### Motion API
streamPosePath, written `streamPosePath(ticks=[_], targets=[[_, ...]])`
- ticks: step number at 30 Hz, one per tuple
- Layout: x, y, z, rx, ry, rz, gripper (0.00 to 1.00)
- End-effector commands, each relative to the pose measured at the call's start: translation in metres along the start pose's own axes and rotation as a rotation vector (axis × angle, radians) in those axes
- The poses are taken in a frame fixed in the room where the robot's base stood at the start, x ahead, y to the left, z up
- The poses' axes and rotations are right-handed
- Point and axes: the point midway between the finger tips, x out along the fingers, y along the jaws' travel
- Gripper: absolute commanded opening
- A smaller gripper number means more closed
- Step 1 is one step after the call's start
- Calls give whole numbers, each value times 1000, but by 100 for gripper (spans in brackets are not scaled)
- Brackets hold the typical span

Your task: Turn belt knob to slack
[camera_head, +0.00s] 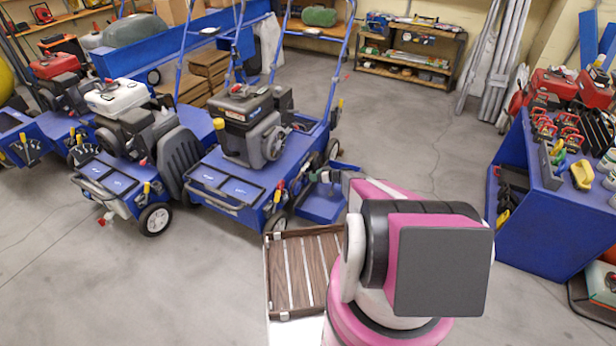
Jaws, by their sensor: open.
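The nearest blue aerator (215,178), with a black engine (250,125), stands left of my arm. A small red and yellow control (278,193) shows at its front right corner. I cannot tell which control is the belt knob, or where it points. My pink, black and white arm (440,270) fills the lower right middle and reaches toward this machine's right side. My gripper is hidden behind the arm, so its distance from any knob does not show.
More blue aerators (125,190) stand close by on the left. A blue bench (545,205) with tools is on the right. A wooden shelf (410,55) stands at the back.

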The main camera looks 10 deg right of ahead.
Motion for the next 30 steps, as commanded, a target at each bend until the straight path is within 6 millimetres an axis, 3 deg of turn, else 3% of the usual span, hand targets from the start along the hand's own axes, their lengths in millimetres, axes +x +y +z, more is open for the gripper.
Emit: streamPosePath(ticks=[9,18,19,23,30], targets=[[44,1,0,1,-1,-1,64],[48,0,0,1,0,-1,64],[48,0,0,1,0,-1,58],[48,0,0,1,-1,-1,16],[48,0,0,8,-1,-2,16]])
